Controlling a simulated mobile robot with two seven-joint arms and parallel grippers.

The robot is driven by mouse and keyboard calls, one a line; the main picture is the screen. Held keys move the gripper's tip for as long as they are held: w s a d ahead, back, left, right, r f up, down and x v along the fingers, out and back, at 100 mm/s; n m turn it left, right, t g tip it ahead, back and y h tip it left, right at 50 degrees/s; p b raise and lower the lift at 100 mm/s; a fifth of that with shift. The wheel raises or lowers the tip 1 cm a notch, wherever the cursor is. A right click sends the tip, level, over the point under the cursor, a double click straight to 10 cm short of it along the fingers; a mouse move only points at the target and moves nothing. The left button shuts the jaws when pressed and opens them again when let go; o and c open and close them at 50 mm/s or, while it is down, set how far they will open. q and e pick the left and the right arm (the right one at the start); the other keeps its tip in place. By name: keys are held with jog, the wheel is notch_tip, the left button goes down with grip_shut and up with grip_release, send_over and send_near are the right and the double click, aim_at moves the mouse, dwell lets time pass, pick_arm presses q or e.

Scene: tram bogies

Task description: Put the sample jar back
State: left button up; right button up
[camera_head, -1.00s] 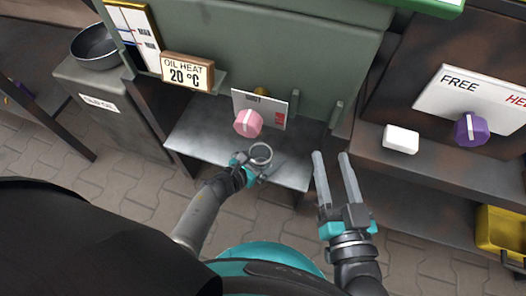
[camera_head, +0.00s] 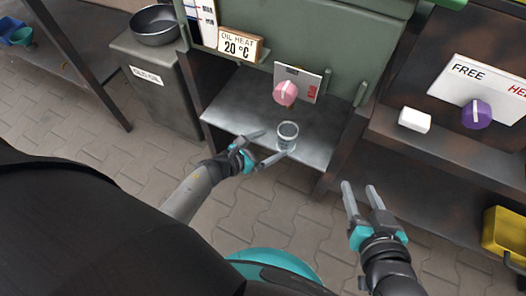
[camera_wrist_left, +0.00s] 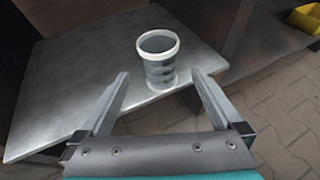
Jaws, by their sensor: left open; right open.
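The sample jar (camera_head: 288,137) is a small clear glass with a pale rim. It stands upright on the grey metal shelf (camera_head: 235,112), near the front edge and below the pink knob. My left gripper (camera_head: 276,143) is open at the jar, its fingers spread and pointing at it. In the left wrist view the jar (camera_wrist_left: 160,70) stands between and just beyond the fingertips, with visible gaps at both sides. The shelf (camera_wrist_left: 80,75) lies under it. My right gripper (camera_head: 360,187) is open and empty, in front of the right-hand bench.
The pink knob (camera_head: 286,93) on its plate is behind the jar. A sign reading 20 °C (camera_head: 240,45) hangs at left. A pan (camera_head: 155,24) sits on a grey cabinet. A white block (camera_head: 415,120) and purple knob (camera_head: 476,114) are at right. A yellow bin (camera_head: 505,232) stands lower right.

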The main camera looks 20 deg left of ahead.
pick_arm(q)
jog(key=shift+s+a+r, duration=0.15)
jog(key=shift+r, duration=0.05)
jog(key=shift+r+n, duration=0.15)
jog(key=shift+n, duration=0.15)
jog(key=s+r+n+t+y, duration=0.35)
jog(key=r+n, duration=0.75)
jog(key=n, duration=1)
jog(key=s+d+r+n+g+h, duration=0.1)
jog(key=s+d+n, duration=0.3)
jog(key=n, duration=0.4)
jog(key=s+d+r+n+g+h, duration=0.1)
jog(key=s+d+r+n+g, duration=0.2)
jog(key=n, duration=0.5)
jog(key=shift+s+d+r+n+g, duration=0.4)
jog(key=shift+s+d+r, duration=0.15)
jog(key=shift+s+d, duration=0.55)
